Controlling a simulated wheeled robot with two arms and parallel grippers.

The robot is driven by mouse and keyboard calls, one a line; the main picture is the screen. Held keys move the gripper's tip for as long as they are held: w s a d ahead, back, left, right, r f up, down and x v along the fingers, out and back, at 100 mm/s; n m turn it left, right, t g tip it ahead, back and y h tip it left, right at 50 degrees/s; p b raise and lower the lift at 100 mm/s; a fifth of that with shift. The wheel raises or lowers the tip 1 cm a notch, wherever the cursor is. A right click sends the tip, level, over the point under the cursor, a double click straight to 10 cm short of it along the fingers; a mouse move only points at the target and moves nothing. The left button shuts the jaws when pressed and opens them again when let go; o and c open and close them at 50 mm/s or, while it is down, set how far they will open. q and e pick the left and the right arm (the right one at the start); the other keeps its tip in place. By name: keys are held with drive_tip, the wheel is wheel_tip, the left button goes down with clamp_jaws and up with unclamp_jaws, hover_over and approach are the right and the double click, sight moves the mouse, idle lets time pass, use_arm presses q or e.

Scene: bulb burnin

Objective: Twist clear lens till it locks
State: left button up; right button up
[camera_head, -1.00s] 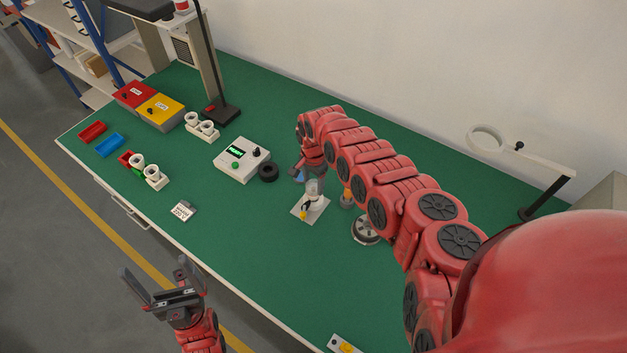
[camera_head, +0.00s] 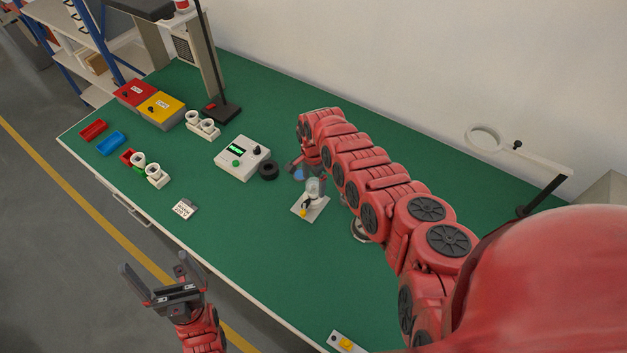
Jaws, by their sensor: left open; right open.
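The clear lens (camera_head: 314,187) stands upright on a fixture with a pale base plate (camera_head: 313,212) near the middle of the bench. The fixture has a yellow part and a dark clamp-like part. My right gripper (camera_head: 296,168) is open just behind and left of the lens, apart from it as far as I can see; my own wrist hides part of it. A small blue thing (camera_head: 299,174) shows beside its fingers. My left gripper (camera_head: 160,279) is open and empty, in front of the bench's front edge. Whether the lens is seated or locked is too small to tell.
A white control box (camera_head: 242,158) with a green display and a black ring (camera_head: 269,170) lie left of the fixture. White sockets (camera_head: 203,126), red and yellow boxes and small trays stand further left. A ring-topped stand (camera_head: 545,190) is at right. The front-middle bench is clear.

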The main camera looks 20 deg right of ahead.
drive_tip(key=shift+r, duration=0.1)
drive_tip(key=shift+r, duration=0.25)
wheel_tip(320, 180, up, 5)
drive_tip(key=shift+r+p, duration=0.1)
drive_tip(key=shift+p, duration=0.2)
wheel_tip(320, 180, up, 7)
drive_tip(key=b, duration=0.4)
wheel_tip(320, 180, up, 4)
drive_tip(key=r, duration=0.1)
hover_over(314, 182)
drive_tip(key=shift+a+f+p, duration=0.1)
drive_tip(key=shift+f+p, duration=0.15)
drive_tip(key=shift+p, duration=0.1)
drive_tip(key=shift+s, duration=0.1)
